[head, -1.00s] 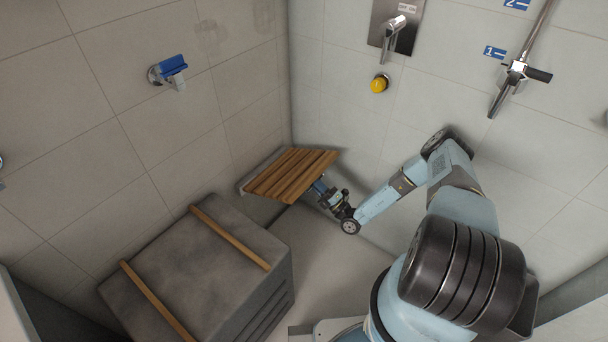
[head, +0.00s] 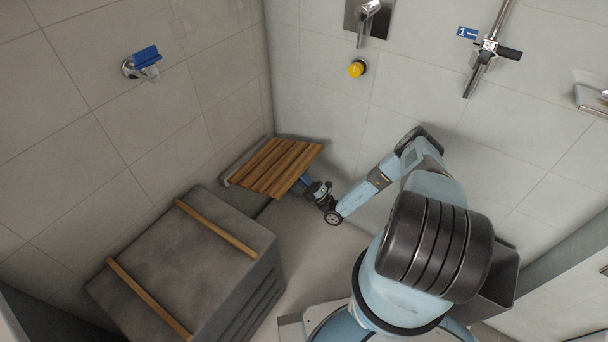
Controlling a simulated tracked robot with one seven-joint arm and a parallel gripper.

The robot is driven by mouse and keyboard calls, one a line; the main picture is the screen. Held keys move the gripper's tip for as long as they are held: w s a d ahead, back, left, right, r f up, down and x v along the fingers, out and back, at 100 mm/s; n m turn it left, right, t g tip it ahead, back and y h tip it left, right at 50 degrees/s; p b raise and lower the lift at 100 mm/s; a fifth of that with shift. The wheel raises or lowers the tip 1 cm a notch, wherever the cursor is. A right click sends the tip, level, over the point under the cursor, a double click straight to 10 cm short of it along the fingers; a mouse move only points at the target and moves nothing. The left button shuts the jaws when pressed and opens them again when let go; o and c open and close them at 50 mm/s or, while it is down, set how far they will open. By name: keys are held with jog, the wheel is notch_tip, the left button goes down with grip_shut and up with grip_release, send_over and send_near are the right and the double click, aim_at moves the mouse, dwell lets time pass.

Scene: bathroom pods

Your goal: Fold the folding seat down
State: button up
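The folding seat (head: 277,166) has brown wooden slats and a grey back edge along the left wall, near the corner. Its slatted panel sticks out from the wall, and its slatted face shows from above. I cannot tell whether it is fully level. My gripper (head: 306,183) is at the seat's right, outer edge, low beside it. The fingertips are partly hidden by the seat's edge, so I cannot tell whether they touch or grip it.
A large grey block (head: 184,264) with two wooden strips stands left of and nearer than the seat. A blue-topped wall fitting (head: 143,63), yellow knob (head: 357,68), shower lever (head: 368,10) and rail handle (head: 487,58) are on the walls. Some floor shows below my gripper.

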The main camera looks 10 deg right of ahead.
jog(key=shift+o, duration=0.3)
jog(key=shift+s+f, duration=0.1)
jog(key=v, duration=1.3)
jog(key=shift+d, duration=0.2)
jog(key=shift+s+f, duration=0.1)
jog(key=shift+s, duration=0.1)
jog(key=shift+c, duration=0.5)
